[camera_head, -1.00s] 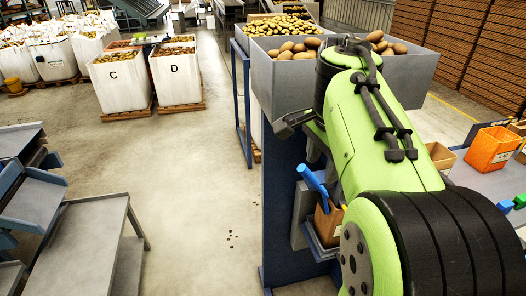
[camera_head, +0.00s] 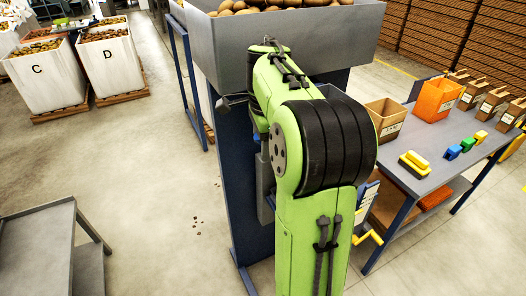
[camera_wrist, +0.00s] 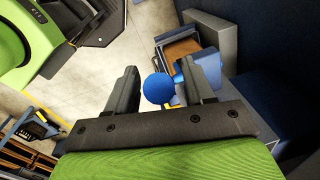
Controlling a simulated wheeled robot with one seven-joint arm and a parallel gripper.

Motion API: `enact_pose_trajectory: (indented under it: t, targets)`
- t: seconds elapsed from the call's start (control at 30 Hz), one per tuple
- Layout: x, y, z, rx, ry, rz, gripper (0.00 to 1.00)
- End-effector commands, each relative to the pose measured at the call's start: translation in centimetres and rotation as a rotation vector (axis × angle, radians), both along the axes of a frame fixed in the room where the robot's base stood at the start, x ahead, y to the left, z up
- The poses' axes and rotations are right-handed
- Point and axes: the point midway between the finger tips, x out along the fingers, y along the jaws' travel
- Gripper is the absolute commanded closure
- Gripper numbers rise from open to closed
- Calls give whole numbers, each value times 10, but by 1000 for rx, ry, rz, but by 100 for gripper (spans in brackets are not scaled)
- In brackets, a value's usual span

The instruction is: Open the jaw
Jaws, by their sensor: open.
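My gripper (camera_wrist: 158,68) is open, its two dark fingers apart in the wrist view. A round blue knob (camera_wrist: 158,88) shows between the fingers, with a gap visible on each side. I cannot tell whether it is level with the fingertips or beyond them. A short blue piece beside the right finger seems to belong to the same handle. In the head view my green arm hides the handle and most of my gripper.
The dark blue machine body (camera_head: 236,170) stands below a grey potato hopper (camera_head: 310,42). In the wrist view a grey box (camera_wrist: 212,45) lies beyond the right finger. A workbench (camera_head: 440,160) with boxes stands right. Floor on the left is open; a grey stand (camera_head: 38,245) is there.

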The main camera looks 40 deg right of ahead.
Motion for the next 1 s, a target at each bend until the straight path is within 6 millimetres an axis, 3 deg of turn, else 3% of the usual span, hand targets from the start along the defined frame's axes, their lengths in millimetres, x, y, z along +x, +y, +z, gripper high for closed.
enact_pose_trajectory:
  t: [0.1, 0.33, 0.7, 1.0]
  targets:
    - [1, 0, -9, 1, 0, 1, 47]
    - [1, 0, -9, -1, -1, 2, 47]
    - [1, 0, -8, -1, -1, 1, 100]
    - [1, -2, -7, 8, -4, 0, 100]
